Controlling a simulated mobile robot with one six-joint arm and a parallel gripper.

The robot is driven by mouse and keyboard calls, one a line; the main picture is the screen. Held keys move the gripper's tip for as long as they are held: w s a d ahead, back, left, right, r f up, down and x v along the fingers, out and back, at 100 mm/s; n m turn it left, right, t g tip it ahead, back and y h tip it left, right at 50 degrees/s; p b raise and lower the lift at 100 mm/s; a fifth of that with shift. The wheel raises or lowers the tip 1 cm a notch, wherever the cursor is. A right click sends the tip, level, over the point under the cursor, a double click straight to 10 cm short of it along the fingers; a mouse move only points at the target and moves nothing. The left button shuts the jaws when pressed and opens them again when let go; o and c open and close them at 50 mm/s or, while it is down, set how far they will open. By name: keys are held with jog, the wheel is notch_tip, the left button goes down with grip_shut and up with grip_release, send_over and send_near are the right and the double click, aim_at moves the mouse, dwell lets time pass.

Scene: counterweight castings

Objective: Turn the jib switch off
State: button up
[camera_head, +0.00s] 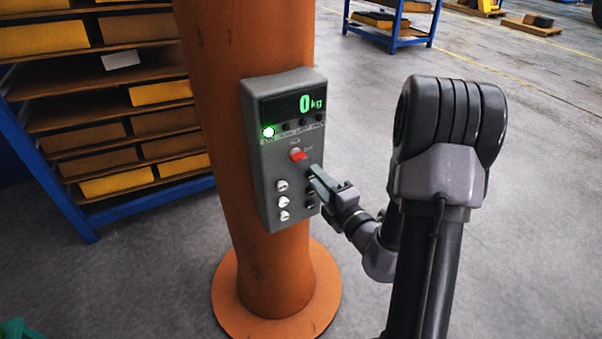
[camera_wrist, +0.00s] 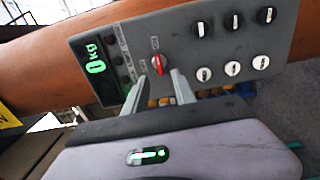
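The jib switch is a red rotary knob (camera_head: 298,154) on a grey control box (camera_head: 268,185) fixed to an orange column. In the head view its bar lies roughly sideways; the small labels around it are too blurred to read. The red knob (camera_wrist: 160,63) also shows in the wrist view, just beyond the gap between my fingertips. My gripper (camera_head: 314,173) is close to the panel, just below and right of the knob. In the wrist view my gripper (camera_wrist: 161,78) has its fingers apart with nothing between them. I cannot tell whether either finger touches the panel.
The display (camera_head: 306,105) reads 0 kg, and a green lamp (camera_head: 268,132) is lit. Several white and black knobs (camera_wrist: 232,68) sit on the same panel. A rack (camera_head: 110,120) stands left behind the orange column (camera_head: 225,60). Open floor lies to the right.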

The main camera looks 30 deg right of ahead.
aim_at(300, 159)
jog(key=w, duration=0.8)
jog(key=shift+w+a+r+p, duration=0.1)
jog(key=shift+w+a+p, duration=0.05)
jog(key=shift+w+p, duration=0.2)
jog(key=shift+s, duration=0.1)
grip_shut()
